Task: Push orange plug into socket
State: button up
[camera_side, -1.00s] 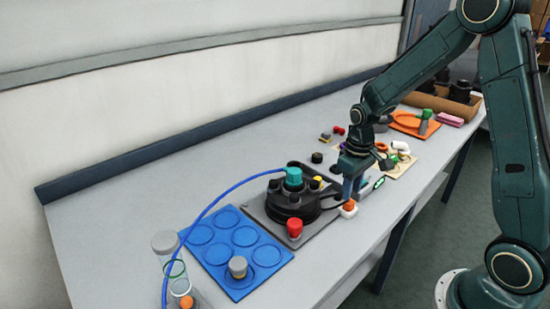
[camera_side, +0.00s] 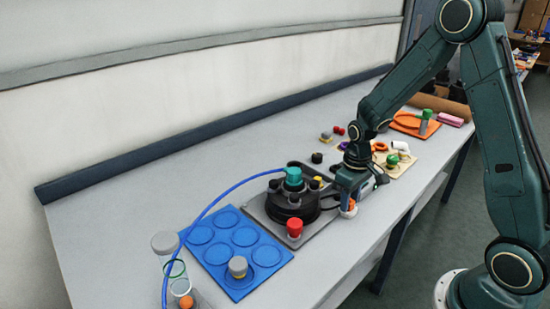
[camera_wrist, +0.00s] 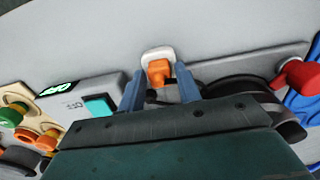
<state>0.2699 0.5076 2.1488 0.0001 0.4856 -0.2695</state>
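The orange plug (camera_wrist: 158,71) is at the white socket (camera_wrist: 157,53) near the table's front edge; how deep it sits in the socket cannot be told. In the side view the plug (camera_side: 349,205) shows just below my gripper, with the white socket (camera_side: 348,213) under it. My gripper (camera_wrist: 159,75) has its two blue fingers apart, one on each side of the plug, with a visible gap to the plug. The plug's near lower part is partly hidden behind the gripper.
A black round device (camera_side: 293,203) with teal and red caps (camera_side: 294,228) stands close left of my gripper. A box with a teal button (camera_wrist: 100,105) lies on the other side. A blue tray (camera_side: 237,258) is further left. The front table strip is clear.

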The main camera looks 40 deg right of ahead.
grip_shut()
notch_tip(320, 180, up, 10)
dwell(1.1)
jog(key=shift+w+d, duration=0.1)
jog(key=w+d, duration=0.9)
jog(key=w, duration=0.2)
jog(key=shift+w+d, duration=0.15)
jog(key=shift+w, duration=0.05)
dwell(0.5)
jog(key=shift+f, duration=0.15)
dwell(0.3)
jog(key=shift+f, duration=2.1)
